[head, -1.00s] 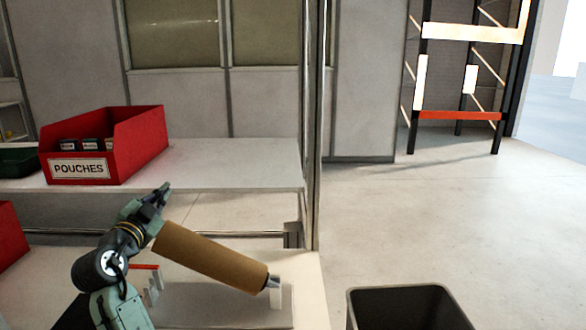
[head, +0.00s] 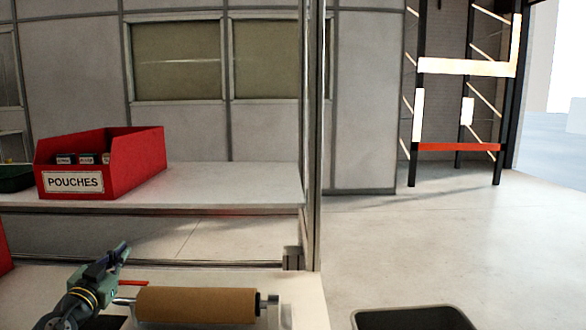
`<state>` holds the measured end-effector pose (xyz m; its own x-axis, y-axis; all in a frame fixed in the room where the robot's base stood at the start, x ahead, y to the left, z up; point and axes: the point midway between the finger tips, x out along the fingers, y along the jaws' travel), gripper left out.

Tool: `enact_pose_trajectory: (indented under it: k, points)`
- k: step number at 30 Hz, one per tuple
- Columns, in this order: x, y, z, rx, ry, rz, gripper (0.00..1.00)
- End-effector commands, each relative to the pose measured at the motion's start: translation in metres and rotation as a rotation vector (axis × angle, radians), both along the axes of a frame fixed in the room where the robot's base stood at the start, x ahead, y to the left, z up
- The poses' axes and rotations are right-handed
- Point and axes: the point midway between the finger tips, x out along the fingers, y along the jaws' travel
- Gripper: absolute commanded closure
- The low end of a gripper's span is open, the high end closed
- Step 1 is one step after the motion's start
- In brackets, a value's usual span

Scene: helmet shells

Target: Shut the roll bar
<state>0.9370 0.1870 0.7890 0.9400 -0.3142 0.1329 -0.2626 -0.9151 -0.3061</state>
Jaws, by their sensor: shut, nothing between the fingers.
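The roll bar (head: 124,301) is a silver rod through a brown roll (head: 200,306). It lies about level across the picture on the pale bench. Its right end meets a grey end piece (head: 268,303). Its left end sticks out beside my arm, and I cannot tell whether it sits in a holder. My gripper (head: 125,247) is shut and empty. It appears above and to the left of the roll, with its fingers pointing up and right. I see no contact with the bar. The lower part of the stand is cut off or hidden.
A short red bar (head: 134,283) lies just behind the roll's left end. A red POUCHES bin (head: 135,165) stands on the white shelf (head: 230,185) behind. A dark open bin (head: 415,318) is at the lower right.

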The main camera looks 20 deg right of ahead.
Motion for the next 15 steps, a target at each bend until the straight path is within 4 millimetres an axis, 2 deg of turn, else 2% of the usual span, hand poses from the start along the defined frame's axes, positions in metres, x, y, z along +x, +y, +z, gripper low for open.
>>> enact_pose_trajectory:
  k: [1,6,15]
  points:
    - [0.001,0.002,-0.009,-0.013,0.005,0.0,1.0]
    - [0.002,0.007,-0.019,-0.046,0.013,0.0,1.0]
    - [0.003,0.009,-0.025,-0.067,0.019,0.0,1.0]
